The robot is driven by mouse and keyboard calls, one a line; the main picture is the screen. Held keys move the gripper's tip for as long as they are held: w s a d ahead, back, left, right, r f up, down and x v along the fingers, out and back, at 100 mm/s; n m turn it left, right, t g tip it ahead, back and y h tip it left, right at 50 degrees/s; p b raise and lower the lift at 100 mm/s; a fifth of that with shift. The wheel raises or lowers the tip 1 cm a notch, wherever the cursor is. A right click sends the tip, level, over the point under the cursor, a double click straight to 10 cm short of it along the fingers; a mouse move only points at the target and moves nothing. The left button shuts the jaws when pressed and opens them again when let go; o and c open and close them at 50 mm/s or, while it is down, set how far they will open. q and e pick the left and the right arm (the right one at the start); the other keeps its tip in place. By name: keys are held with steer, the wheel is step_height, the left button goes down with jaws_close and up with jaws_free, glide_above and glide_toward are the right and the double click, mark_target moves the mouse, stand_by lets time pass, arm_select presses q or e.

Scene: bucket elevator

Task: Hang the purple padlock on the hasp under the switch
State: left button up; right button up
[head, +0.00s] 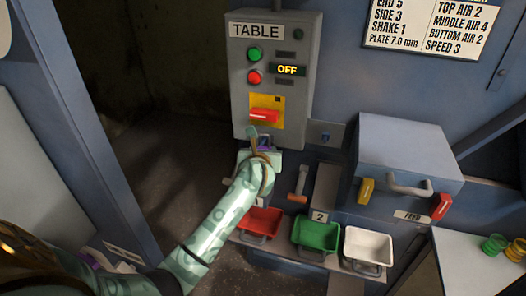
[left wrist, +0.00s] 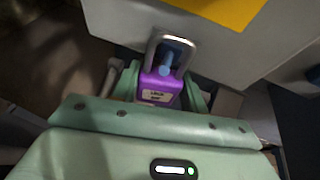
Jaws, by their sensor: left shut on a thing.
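The purple padlock (left wrist: 158,93) shows in the left wrist view, with a small pale label on its body and a grey metal shackle pointing away from me. My left gripper (head: 260,150) is shut on the padlock body, in front of the panel just below the switch. The switch (head: 264,115) is a red handle on a yellow plate, turned roughly level. A light blue rounded piece (left wrist: 172,69) shows inside the shackle loop; I cannot tell whether it is part of the hasp. The hasp is not clearly seen in the head view, behind my gripper. My right gripper is not in view.
The grey TABLE panel (head: 292,60) has green and red buttons and an OFF display. Below right are red (head: 258,222), green (head: 316,234) and white (head: 368,246) bins. A grey box (head: 408,150) with a handle and yellow and red latches stands right. Dark open space lies left.

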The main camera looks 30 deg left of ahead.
arm_select(q)
steer(key=shift+f, duration=0.15)
steer(key=shift+f+b, duration=0.55)
steer(key=shift+f, duration=0.15)
steer(key=o, duration=1.1)
steer(key=shift+s, duration=0.1)
steer(key=shift+s+d+f+p, duration=0.1)
steer(key=shift+s+d+p, duration=0.4)
steer(key=shift+s, duration=1.1)
steer(key=shift+s+d+f+p, duration=0.1)
steer(key=shift+s+d+p, duration=0.4)
steer(key=shift+s, duration=1.1)
steer(key=shift+s+d+f+p, duration=0.15)
steer(key=shift+s+p, duration=0.6)
steer(key=shift+s, duration=0.85)
steer(key=shift+r, duration=0.15)
